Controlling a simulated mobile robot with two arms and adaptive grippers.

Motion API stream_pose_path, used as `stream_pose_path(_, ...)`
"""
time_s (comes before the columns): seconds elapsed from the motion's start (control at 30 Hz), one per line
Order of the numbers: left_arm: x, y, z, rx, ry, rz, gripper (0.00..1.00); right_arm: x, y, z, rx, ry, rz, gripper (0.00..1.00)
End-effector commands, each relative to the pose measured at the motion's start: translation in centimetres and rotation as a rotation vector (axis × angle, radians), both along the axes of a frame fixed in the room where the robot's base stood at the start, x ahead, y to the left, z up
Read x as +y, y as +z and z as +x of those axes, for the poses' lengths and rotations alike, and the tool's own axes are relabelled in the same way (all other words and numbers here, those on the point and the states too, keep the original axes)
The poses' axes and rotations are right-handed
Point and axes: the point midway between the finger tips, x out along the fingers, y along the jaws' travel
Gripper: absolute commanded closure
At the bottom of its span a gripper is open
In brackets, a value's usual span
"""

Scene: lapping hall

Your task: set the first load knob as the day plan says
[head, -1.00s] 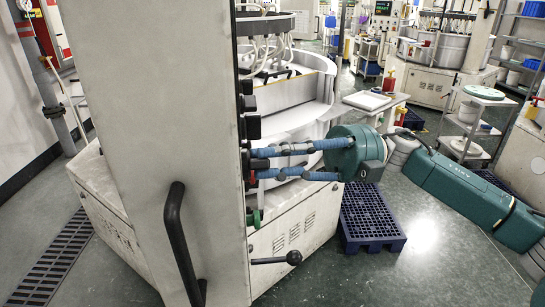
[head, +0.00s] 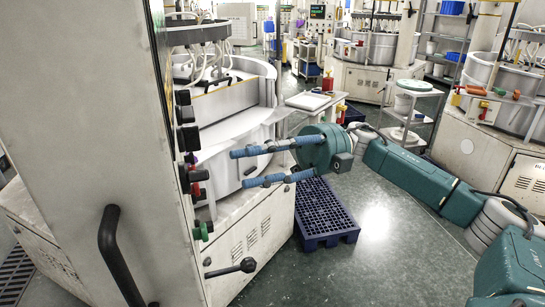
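The tall pale machine column (head: 85,110) carries a row of controls on its right edge, seen nearly edge-on. Black knobs (head: 185,138) sit in the upper and middle part. A red control (head: 195,188) sits lower, with a green one (head: 203,231) below it. Their settings and labels cannot be read, and I cannot tell which is the first load knob. My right gripper (head: 238,168) points left at the controls. Its two blue fingers are apart with nothing between them, a short way right of the panel. My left gripper is not in view.
A black bar handle (head: 115,255) and a black-knobbed lever (head: 230,268) project from the machine. A blue pallet (head: 325,212) lies on the floor below my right gripper. A side table (head: 330,103) holds a white flat item. A green-lettered screen (head: 318,12) is far off, unreadable.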

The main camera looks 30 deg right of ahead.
Motion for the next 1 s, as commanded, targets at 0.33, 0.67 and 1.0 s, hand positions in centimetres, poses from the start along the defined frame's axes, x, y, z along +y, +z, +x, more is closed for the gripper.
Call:
stream_pose_path(0.33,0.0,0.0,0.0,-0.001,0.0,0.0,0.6,-4.2,-0.6,0.3,0.0,0.0,-0.001,0.6)
stream_pose_path(0.67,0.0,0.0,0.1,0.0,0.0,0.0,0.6,-4.4,-0.7,0.3,0.001,0.001,-0.001,0.6)
stream_pose_path(1.0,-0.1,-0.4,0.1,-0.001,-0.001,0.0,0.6,-4.0,-2.1,2.4,0.027,-0.051,0.042,0.6)
